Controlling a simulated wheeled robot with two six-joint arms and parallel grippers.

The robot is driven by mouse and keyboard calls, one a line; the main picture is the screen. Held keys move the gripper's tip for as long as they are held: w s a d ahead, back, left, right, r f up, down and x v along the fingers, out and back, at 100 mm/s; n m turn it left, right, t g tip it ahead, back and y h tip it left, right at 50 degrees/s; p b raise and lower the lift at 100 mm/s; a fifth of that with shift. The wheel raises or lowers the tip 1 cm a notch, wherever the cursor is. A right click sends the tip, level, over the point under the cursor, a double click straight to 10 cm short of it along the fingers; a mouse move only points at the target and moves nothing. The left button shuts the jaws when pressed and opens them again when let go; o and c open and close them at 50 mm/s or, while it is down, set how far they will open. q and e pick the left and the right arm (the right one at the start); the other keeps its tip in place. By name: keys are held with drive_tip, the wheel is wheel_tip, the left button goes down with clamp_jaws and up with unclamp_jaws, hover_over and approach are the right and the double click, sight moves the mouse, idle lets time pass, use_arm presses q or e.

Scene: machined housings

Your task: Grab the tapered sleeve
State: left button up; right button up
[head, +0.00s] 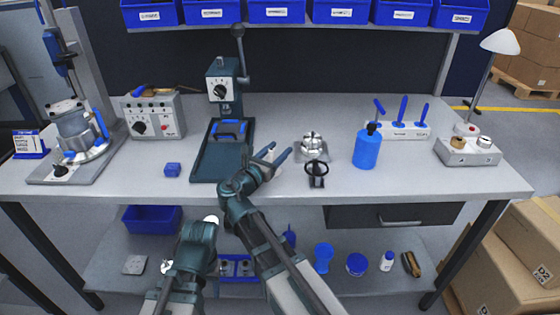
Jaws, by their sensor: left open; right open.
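My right gripper (277,156) is open over the front middle of the bench, its two dark jaws spread and pointing away. A small pale part (274,150) shows by the jaws, largely covered; I cannot tell whether it is the tapered sleeve or whether the jaws touch it. My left gripper (207,226) is low in front of the bench, below the top's front edge; its jaws are mostly hidden by its own wrist. No other part can be told as the tapered sleeve for certain.
A small blue block (172,169) lies left. The bench's front right is clear. Blue bins (276,11) hang above.

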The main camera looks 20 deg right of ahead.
drive_tip(key=shift+s+a, duration=0.1)
drive_tip(key=shift+a, duration=0.1)
clamp_jaws()
use_arm(q)
drive_tip(key=shift+a, duration=0.1)
drive_tip(key=shift+r, duration=0.1)
use_arm(e)
drive_tip(key=shift+r, duration=0.15)
